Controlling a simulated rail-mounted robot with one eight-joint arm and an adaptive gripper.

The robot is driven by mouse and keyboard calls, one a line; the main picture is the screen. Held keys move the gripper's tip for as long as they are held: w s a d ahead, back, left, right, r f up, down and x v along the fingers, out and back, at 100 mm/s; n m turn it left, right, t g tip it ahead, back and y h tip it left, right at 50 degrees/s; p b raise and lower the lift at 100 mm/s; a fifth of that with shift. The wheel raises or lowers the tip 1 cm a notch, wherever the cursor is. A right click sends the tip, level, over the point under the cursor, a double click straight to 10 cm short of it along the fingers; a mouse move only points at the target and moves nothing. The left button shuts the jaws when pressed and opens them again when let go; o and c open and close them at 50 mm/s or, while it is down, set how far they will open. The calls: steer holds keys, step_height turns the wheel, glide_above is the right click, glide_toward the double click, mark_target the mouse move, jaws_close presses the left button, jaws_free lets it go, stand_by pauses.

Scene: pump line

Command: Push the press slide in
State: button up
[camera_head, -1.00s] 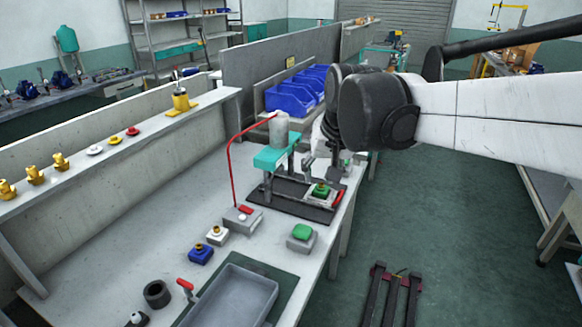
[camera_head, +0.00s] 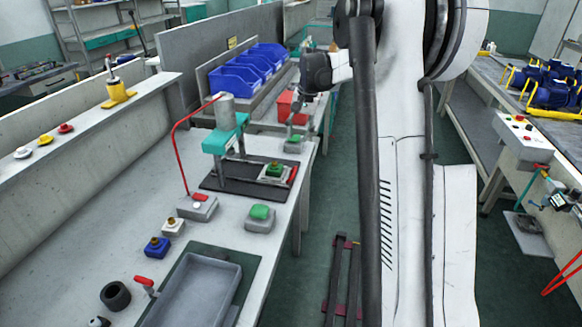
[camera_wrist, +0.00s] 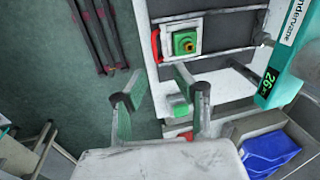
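The slide sits at the outer, aisle-side end of the rails, clear of the press head. In the wrist view the slide (camera_wrist: 201,32) and red handle (camera_wrist: 156,46) are ahead of the fingertips. My gripper (camera_wrist: 157,82) is open and empty, apart from the handle. In the head view my gripper (camera_head: 296,126) is small, beyond the press.
A green-topped grey box (camera_wrist: 178,106) shows between my fingers in the wrist view. Another green-topped box (camera_head: 260,217) stands nearer on the bench. Blue bins (camera_head: 245,70) and a red box (camera_head: 290,104) are behind the press. The aisle floor (camera_head: 330,195) is beside the bench.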

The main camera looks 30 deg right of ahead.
mark_target(295, 171)
steer(key=shift+m, duration=0.3)
steer(key=w+f, duration=0.1)
steer(key=f, duration=0.4)
steer(key=w+f, duration=0.1)
steer(key=f, duration=0.4)
steer(key=w+f, duration=0.1)
steer(key=f, duration=0.5)
steer(key=shift+d, duration=0.4)
jaws_close()
